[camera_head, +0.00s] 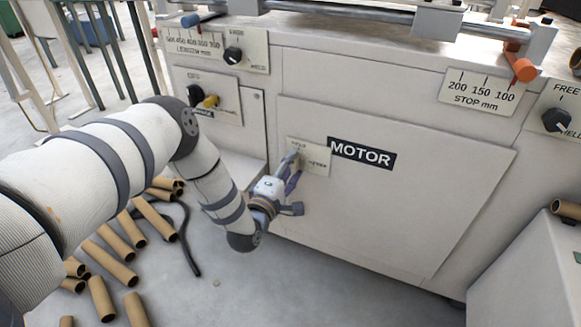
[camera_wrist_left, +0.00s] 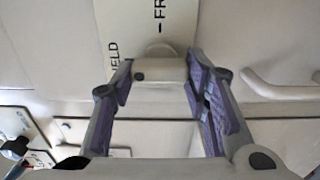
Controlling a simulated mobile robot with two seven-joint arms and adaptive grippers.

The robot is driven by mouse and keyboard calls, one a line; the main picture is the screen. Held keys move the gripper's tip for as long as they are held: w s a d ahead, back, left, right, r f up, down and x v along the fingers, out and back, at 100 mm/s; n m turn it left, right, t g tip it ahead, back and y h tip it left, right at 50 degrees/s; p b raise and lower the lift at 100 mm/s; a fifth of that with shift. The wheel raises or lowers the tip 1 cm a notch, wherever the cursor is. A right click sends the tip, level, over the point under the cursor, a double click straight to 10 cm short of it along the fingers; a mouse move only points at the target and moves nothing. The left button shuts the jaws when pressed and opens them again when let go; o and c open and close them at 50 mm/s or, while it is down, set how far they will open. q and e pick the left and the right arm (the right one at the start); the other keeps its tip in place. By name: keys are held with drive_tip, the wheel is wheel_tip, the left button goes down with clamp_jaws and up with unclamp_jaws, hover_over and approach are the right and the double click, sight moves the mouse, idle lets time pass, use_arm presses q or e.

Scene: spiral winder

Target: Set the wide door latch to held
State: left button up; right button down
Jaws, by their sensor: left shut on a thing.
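The wide door latch (camera_wrist_left: 159,70) is a pale block in front of a label plate (camera_wrist_left: 146,25) reading HELD and FREE. In the head view the plate (camera_head: 318,163) sits at the left of the MOTOR door (camera_head: 410,200), with HELD at its top and FREE at its right. My left gripper (camera_head: 290,164) is at the plate and hides much of the latch. In the left wrist view its fingers (camera_wrist_left: 160,84) stand on both sides of the latch, shut on it. I cannot tell which mark the latch points to. My right gripper is not in view.
A smaller panel with a dark knob (camera_head: 195,95) and a yellow part (camera_head: 208,102) is left of the door. Another dark knob (camera_head: 556,119) is at the far right. Cardboard tubes (camera_head: 120,250) lie on the floor at left. The floor before the door is clear.

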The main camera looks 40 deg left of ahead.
use_arm(q)
drive_tip(key=o, duration=1.1)
drive_tip(key=shift+o, duration=0.2)
drive_tip(key=v, duration=1.2)
